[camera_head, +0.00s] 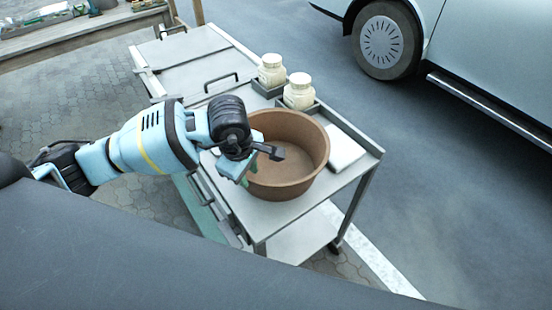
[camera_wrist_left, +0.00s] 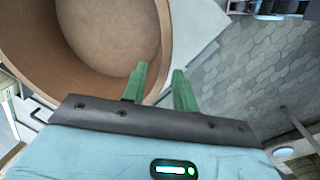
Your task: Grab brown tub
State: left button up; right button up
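The brown tub (camera_head: 289,150) stands upright on the near end of a grey metal cart. It is round, wide and looks empty. My left gripper (camera_head: 248,172) is at the tub's left rim in the head view, partly covering it. In the left wrist view, the brown tub (camera_wrist_left: 105,35) fills the upper left. The green fingers of my left gripper (camera_wrist_left: 159,70) are apart. One finger shows over the tub's inside and the other outside, with the rim between them. I cannot tell whether they touch the wall. My right gripper is not in view.
The cart (camera_head: 180,50) also holds two cream jars (camera_head: 299,92) (camera_head: 271,71) behind the tub and a white flat item (camera_head: 344,148) to its right. A parked vehicle (camera_head: 470,50) stands at the upper right. Open paving surrounds the cart.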

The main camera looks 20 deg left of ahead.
pick_arm(q)
jog(key=shift+w+f, duration=0.15)
jog(key=shift+f, duration=0.45)
jog(key=shift+w+f, duration=0.15)
jog(key=shift+f, duration=0.1)
jog(key=shift+w, duration=0.1)
jog(key=shift+f, duration=0.25)
notch_tip(320, 180, down, 3)
jog(key=shift+a+f, duration=0.15)
jog(key=shift+w+f+p, duration=0.2)
jog(key=shift+f+p, duration=0.1)
jog(key=shift+f, duration=0.3)
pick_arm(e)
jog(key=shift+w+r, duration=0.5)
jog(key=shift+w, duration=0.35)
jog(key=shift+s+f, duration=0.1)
pick_arm(q)
jog(key=shift+f, duration=0.3)
